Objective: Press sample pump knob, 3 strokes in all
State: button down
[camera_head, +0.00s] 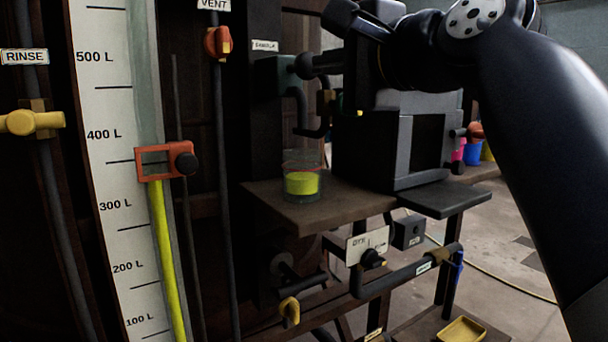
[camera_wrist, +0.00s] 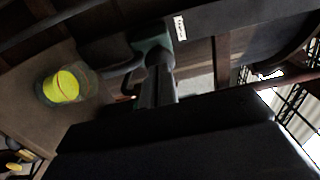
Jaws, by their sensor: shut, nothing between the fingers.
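The sample pump's dark knob (camera_head: 303,66) projects from a green pump body (camera_head: 284,76) beside a partly legible label. The knob also shows in the wrist view (camera_wrist: 158,58), below the green body (camera_wrist: 150,42). My gripper (camera_head: 322,64) is shut and empty, its fingertips lined up with the knob. In the wrist view the fingertips (camera_wrist: 159,80) are right at the knob; I cannot tell whether they touch it. A clear beaker (camera_head: 301,168) with yellow-green liquid stands on the shelf below the pump; it also shows in the wrist view (camera_wrist: 62,87).
A brown shelf (camera_head: 290,208) bears the beaker and a dark grey box (camera_head: 402,150) close under my wrist. A level gauge (camera_head: 110,170) with an orange slider (camera_head: 165,162) stands at left. Pipes and yellow (camera_head: 30,122) and orange (camera_head: 217,42) valve handles surround the pump.

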jog(key=shift+w+a, duration=0.1)
jog(key=shift+w, duration=0.05)
jog(key=x, duration=0.3)
jog(key=shift+w+p, duration=0.1)
jog(key=shift+p, duration=0.25)
dwell(0.4)
jog(key=shift+b+v, duration=0.35)
jog(key=shift+v, duration=1.4)
jog(key=b+v, duration=0.1)
jog(key=v, duration=0.5)
jog(key=shift+w+a, duration=0.1)
